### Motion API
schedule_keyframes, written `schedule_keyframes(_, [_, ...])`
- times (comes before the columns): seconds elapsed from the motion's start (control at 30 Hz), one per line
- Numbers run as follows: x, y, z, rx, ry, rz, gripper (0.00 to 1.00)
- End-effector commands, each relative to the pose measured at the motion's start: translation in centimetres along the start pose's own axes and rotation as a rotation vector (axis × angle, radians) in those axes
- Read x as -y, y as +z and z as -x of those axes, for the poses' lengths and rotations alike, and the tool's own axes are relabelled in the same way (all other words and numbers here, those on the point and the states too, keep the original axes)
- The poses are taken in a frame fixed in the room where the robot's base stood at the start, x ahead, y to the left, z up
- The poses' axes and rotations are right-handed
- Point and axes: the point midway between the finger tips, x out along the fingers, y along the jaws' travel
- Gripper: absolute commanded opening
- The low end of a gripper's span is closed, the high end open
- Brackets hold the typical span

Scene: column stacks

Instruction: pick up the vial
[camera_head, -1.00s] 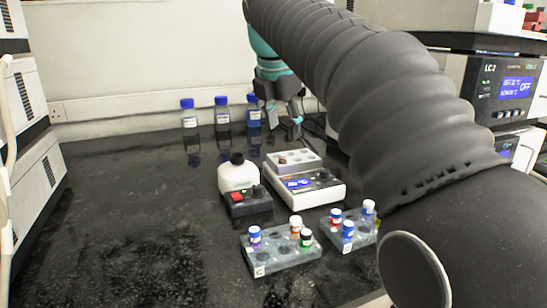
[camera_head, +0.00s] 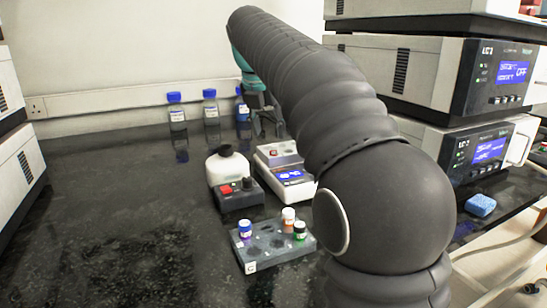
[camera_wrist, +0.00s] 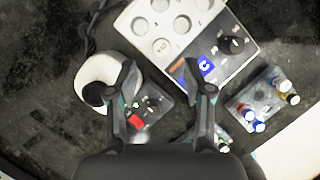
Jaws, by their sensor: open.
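The task does not say which vial is meant. In the wrist view another rack (camera_wrist: 240,101) with several vials (camera_wrist: 284,86) is at the right; my arm hides it in the head view. My gripper (camera_head: 268,130) is open and empty at the back, beyond the racks. In the wrist view my gripper (camera_wrist: 160,78) is above the devices, its right finger partly covering the first rack's vials (camera_wrist: 222,143).
A white device with a blue display (camera_head: 291,175), a white jar with a black cap (camera_head: 229,168) and a dark box with a red button (camera_head: 238,194) stand nearby. Blue-capped bottles (camera_head: 176,112) line the back. Stacked instruments (camera_head: 440,75) stand at right.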

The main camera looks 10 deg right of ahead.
Motion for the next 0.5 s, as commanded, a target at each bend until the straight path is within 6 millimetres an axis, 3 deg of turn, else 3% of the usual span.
schedule_keyframes(0.17, [0.1,0.0,-0.9,-0.001,0.0,0.001,0.51])
schedule_keyframes(0.5, [0.3,0.2,-5.2,-0.001,0.001,0.002,0.51])
